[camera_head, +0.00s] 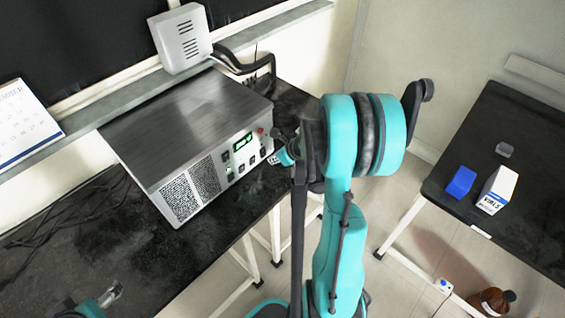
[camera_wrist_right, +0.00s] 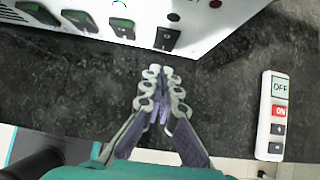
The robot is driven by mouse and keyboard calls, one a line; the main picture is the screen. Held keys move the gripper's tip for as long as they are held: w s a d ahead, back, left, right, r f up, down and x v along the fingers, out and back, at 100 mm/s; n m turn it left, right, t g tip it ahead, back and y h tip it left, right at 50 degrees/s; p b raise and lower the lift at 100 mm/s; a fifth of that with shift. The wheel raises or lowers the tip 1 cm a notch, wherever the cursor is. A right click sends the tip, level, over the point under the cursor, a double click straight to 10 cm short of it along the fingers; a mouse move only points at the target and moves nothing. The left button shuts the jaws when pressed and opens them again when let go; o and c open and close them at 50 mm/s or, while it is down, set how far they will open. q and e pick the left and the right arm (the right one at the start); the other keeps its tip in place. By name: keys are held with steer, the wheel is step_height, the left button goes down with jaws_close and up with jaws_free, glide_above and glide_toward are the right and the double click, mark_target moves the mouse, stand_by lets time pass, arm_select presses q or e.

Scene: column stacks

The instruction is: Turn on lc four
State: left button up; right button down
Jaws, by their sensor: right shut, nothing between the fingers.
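A metal-cased instrument (camera_head: 190,115) stands on the black bench, its white front panel (camera_head: 215,168) facing the right arm. The panel carries a green lit display (camera_head: 243,142) and several rocker switches. The right wrist view shows the lower panel, with a black switch (camera_wrist_right: 166,39) nearest my right gripper (camera_wrist_right: 163,72). I cannot read which is LC four. My right gripper is shut and empty just in front of the panel, apart from the switches. My left gripper (camera_head: 110,294) shows at the lower left; its jaw state is unclear.
A white controller (camera_wrist_right: 272,115) with OFF, red ON and plus/minus buttons lies right of the gripper in the wrist view. Black cables lie on the bench at left. A side table (camera_head: 450,205) holds a blue box (camera_head: 461,182) and a white box (camera_head: 497,190).

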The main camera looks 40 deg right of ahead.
mark_target(264, 154)
steer(key=shift+w+a+f, duration=0.1)
steer(key=shift+w, duration=1.05)
steer(key=shift+w+f+b, duration=0.15)
steer(key=shift+w+b, duration=0.1)
steer(key=shift+b, duration=0.2)
steer(key=shift+r+p, duration=0.65)
steer(key=shift+r, duration=0.25)
